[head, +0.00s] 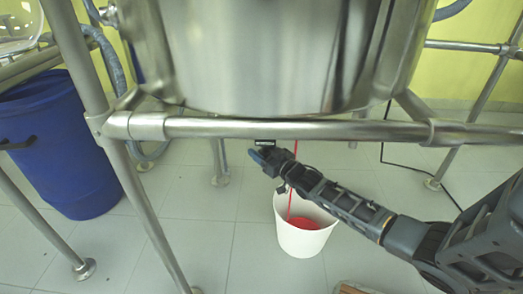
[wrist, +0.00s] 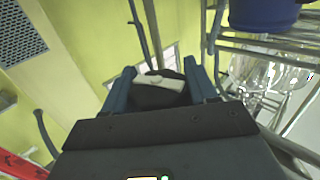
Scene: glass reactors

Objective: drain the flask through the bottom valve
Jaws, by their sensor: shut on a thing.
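My gripper (head: 264,157) is below the shiny steel vessel (head: 265,60) and its front rail. In the wrist view my gripper's blue fingers (wrist: 165,88) are shut on a dark valve handle (wrist: 160,97) with a pale strip across it. In the head view a small black part of the valve (head: 265,142) shows just above the fingertips; the rest is hidden by the rail and gripper. A thin red stream (head: 291,200) falls into a white bucket (head: 305,243) on the floor. Red liquid (head: 305,221) shows inside the bucket. The flask's contents are not visible.
A steel rail (head: 330,129) crosses above my arm, with a frame leg (head: 150,215) to the left. A blue drum (head: 60,145) stands at far left. A black cable (head: 385,150) runs behind my arm. Tiled floor (head: 250,250) is clear left of the bucket.

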